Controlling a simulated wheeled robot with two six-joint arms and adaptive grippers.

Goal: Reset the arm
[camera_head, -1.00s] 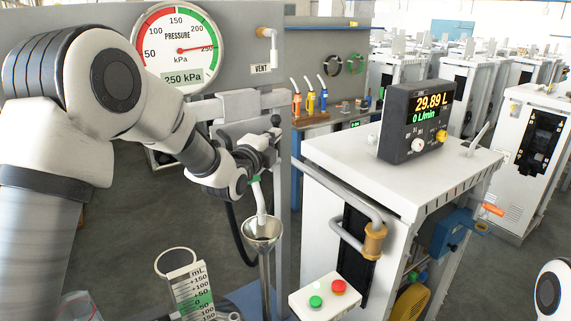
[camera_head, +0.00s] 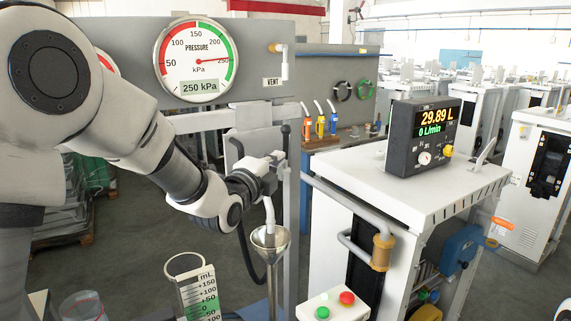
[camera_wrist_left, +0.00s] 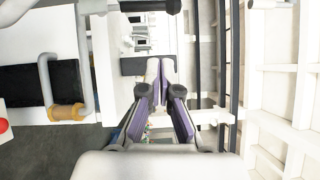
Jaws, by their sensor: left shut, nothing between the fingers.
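My left arm comes in from the left in the head view. Its gripper (camera_head: 268,172) is at the grey upright post, just above the white nozzle (camera_head: 270,215). In the left wrist view the fingers (camera_wrist_left: 164,72) are together with nothing between them. The nozzle points down into a metal funnel (camera_head: 271,238). Whether the gripper touches the nozzle or post cannot be told. My right gripper is out of sight; only a bit of my right arm shows at the lower right edge.
A white cabinet (camera_head: 440,200) with a flow display (camera_head: 424,137) reading 29.89 L stands to the right. Near the funnel are a box with red and green buttons (camera_head: 333,304) and a graduated mL scale (camera_head: 199,292). A pressure gauge (camera_head: 197,62) reads 250 kPa behind my arm.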

